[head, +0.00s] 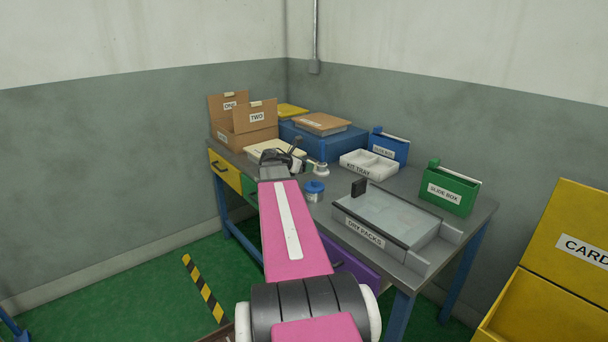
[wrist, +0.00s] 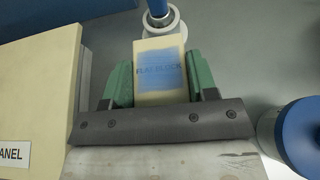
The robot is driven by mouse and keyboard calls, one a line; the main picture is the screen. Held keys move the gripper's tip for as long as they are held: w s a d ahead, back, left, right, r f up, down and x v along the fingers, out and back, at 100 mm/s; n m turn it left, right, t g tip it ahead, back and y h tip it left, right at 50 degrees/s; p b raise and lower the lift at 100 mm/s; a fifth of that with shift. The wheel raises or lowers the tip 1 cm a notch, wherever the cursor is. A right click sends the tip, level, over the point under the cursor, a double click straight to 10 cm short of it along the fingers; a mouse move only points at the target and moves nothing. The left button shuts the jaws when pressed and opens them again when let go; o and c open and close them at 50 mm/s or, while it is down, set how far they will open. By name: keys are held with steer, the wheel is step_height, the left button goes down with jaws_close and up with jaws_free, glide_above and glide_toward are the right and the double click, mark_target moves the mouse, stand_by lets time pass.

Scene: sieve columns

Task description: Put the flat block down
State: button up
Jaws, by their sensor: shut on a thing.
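The flat block (wrist: 161,78) is cream with a blue patch and dark lettering on its face. In the wrist view my gripper (wrist: 160,88) has its two green fingers against the block's left and right sides, shut on it. In the head view my gripper (head: 285,157) is over the back part of the grey workbench (head: 335,213), beside a cream panel. I cannot make out the block in the head view. The wrist view does not clearly show whether the block touches the bench.
A cream panel (wrist: 35,75) lies close left of my gripper. A white round piece with a blue top (head: 321,168) stands just beyond the block. A blue-lidded jar (head: 314,188) is to the right.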

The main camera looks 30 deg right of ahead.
mark_target(304, 179)
steer(key=shift+f, duration=1.8)
steer(key=shift+f, duration=0.1)
steer(key=o, duration=0.9)
